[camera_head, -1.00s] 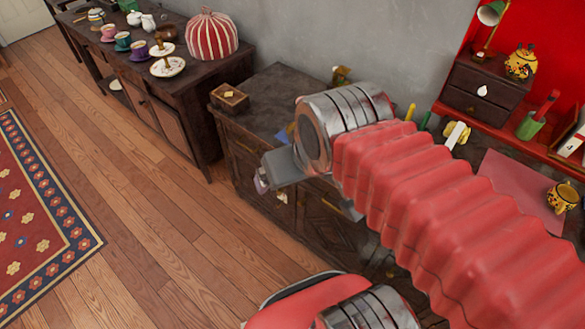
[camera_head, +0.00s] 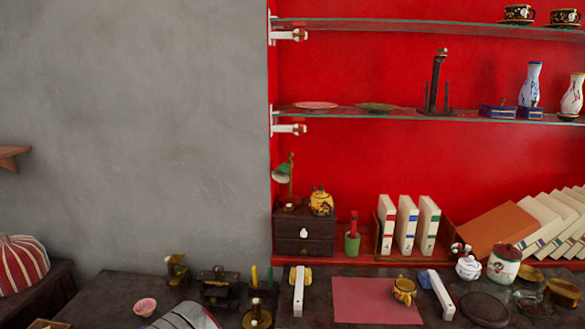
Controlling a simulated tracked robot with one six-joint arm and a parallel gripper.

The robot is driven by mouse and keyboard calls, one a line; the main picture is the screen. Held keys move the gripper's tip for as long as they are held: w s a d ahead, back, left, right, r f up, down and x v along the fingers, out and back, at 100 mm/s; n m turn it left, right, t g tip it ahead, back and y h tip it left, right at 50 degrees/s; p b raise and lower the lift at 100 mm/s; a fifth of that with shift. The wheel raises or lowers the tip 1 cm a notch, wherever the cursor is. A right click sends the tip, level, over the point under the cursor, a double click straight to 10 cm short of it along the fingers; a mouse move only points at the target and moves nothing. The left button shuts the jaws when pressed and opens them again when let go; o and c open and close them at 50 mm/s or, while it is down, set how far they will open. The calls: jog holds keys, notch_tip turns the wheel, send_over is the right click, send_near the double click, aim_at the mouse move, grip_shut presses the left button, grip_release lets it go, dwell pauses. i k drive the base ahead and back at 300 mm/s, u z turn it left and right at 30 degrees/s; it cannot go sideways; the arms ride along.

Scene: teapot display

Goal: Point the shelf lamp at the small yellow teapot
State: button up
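The shelf lamp (camera_head: 283,173) has a small green shade on a thin stem. It stands on the left of a dark two-drawer box (camera_head: 304,226) against the red back wall. Its shade hangs to the left of the stem, and its opening seems to face down and left. The small yellow teapot (camera_head: 321,201), with dark markings, stands on the same box just right of the lamp. My gripper is not in view. Only a grey metal piece of my arm shows at the bottom edge, left of centre.
A green pot (camera_head: 352,243) and upright white books (camera_head: 407,226) stand right of the box. Glass shelves (camera_head: 385,113) hang above.

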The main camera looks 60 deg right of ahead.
aim_at(280, 174)
jog(key=z, duration=1.65)
